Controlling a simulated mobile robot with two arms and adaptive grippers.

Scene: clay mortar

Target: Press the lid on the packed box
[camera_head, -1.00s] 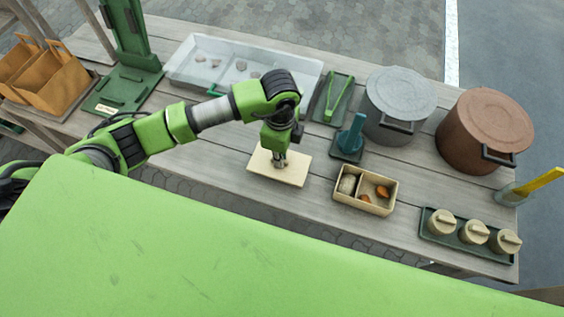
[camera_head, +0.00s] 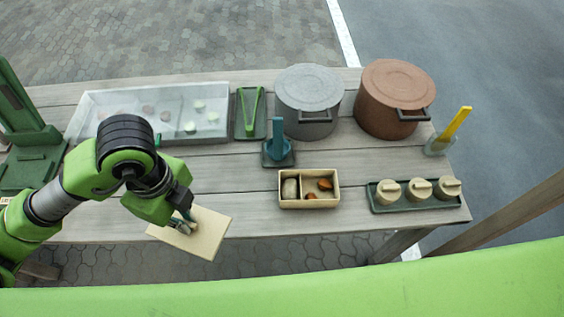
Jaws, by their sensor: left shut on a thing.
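The packed box (camera_head: 309,203) is a small cream, open-topped box on the table near the front edge. A divider splits it: a pale round item (camera_head: 290,188) lies in its left compartment and orange-brown pieces (camera_head: 318,190) lie in the right one. The lid (camera_head: 207,234) is a flat cream panel, tilted, at the table's front edge to the left of the box. My left gripper (camera_head: 184,222) is shut on the lid, partly hidden by its own arm, and holds it apart from the box. My right gripper is not in view.
A blue-handled tool (camera_head: 277,148) stands behind the box. A green tray (camera_head: 420,204) with 3 lidded pots is to its right. A grey pot (camera_head: 307,100), a brown pot (camera_head: 395,98) and a clear bin (camera_head: 155,98) stand behind. Bare planks lie between lid and box.

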